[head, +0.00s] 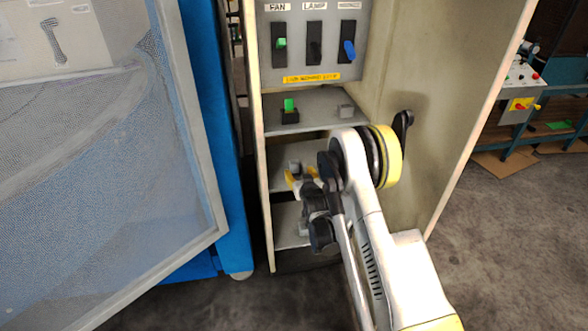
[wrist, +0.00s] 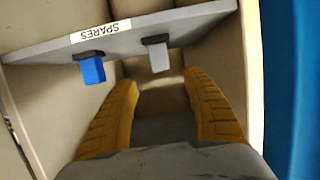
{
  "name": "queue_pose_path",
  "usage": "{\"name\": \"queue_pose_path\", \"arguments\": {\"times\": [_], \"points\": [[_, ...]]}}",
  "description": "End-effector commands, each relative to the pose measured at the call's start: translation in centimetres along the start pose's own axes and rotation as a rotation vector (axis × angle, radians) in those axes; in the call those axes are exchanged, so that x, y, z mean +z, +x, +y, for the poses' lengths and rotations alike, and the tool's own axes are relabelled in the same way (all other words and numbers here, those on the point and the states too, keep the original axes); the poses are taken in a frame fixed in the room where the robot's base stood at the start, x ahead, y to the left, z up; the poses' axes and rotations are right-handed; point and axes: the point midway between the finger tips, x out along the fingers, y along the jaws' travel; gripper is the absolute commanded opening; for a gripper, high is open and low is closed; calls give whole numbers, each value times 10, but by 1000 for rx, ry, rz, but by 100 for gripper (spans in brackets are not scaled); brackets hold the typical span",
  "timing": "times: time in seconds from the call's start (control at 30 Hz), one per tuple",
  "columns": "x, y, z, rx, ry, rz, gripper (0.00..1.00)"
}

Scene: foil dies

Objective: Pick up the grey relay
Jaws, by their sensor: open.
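In the wrist view, a grey relay (wrist: 158,57) with a dark base sits on the shelf labelled SPARES, which appears upside down. My gripper (wrist: 161,82) is open, its yellow fingers apart and empty. The relay lies just beyond the fingertips, within the gap between them in the picture; I see no contact. My arm hides part of that shelf.
A blue relay (wrist: 92,70) stands beside the grey one.

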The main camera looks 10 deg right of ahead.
Motion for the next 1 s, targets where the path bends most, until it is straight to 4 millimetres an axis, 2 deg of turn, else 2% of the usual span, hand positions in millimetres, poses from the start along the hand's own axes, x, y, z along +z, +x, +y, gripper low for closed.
{"name": "queue_pose_path", "arguments": {"times": [0.1,0.37,0.6,0.73,0.93,0.97,1.0], "points": [[3,22,0,0,0,-1,58],[3,48,0,0,0,-1,58],[7,84,-1,0,0,-1,58],[5,93,-1,0,0,-1,58],[4,93,-1,0,0,-1,58],[3,93,-1,0,0,-1,53],[3,93,-1,0,0,-1,41]]}}
